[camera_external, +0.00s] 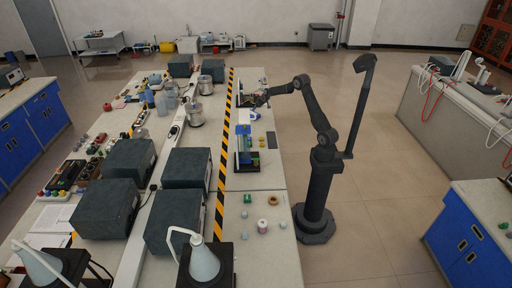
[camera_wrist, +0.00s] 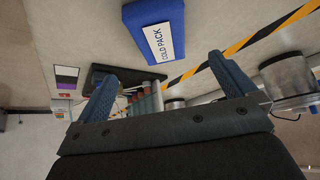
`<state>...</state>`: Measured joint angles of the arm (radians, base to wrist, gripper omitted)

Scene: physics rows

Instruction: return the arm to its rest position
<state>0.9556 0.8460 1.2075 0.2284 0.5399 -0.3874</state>
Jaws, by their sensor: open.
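My dark arm stands on its pedestal at the right side of the bench and reaches left over the bench top. My gripper (camera_external: 247,100) is above the far part of the bench, small in the external view. In the wrist view my gripper (camera_wrist: 165,82) shows two blue-grey fingers spread wide, with no object held between them. Beyond the fingers I see several tubes with reddish and pale parts (camera_wrist: 150,101), apart from the fingers as far as I can tell.
A blue cold pack (camera_wrist: 153,28) lies on the bench top; it seems to show in the external view (camera_external: 243,129). Metal pots (camera_external: 195,114) stand left of the striped tape (camera_external: 222,165). Small items, including a pink-and-white roll (camera_external: 262,226), lie on the near bench. Floor right of my base is clear.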

